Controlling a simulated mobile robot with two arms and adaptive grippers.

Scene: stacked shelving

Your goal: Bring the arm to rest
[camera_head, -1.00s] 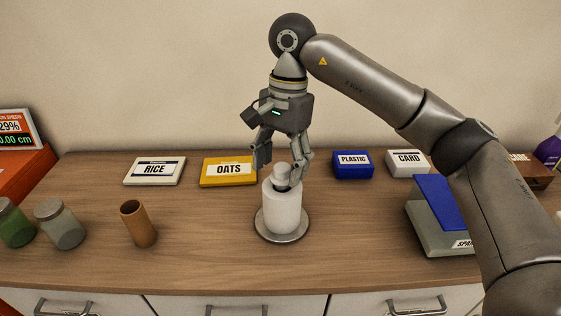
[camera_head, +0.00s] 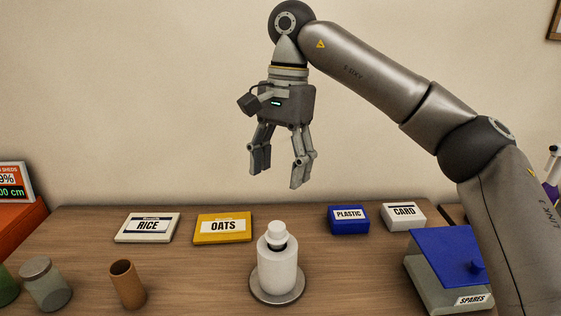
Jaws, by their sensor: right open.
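My right gripper (camera_head: 278,176) hangs with its fingers pointing down, open and empty. It is in the air above and behind a white bottle (camera_head: 277,274) with a rounded white top, clear of it. The bottle stands upright on a round grey base (camera_head: 276,299) on the wooden counter. My right arm (camera_head: 370,75) reaches in from the right and bends down at the wrist. My left gripper is not in view.
Behind the bottle lie a RICE box (camera_head: 147,238), a yellow OATS box (camera_head: 223,239), a blue PLASTIC box (camera_head: 348,227) and a white CARD box (camera_head: 403,225). A brown cup (camera_head: 127,284) and glass jars (camera_head: 46,285) stand left. A SPARES bin (camera_head: 440,289) with a blue lid stands right.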

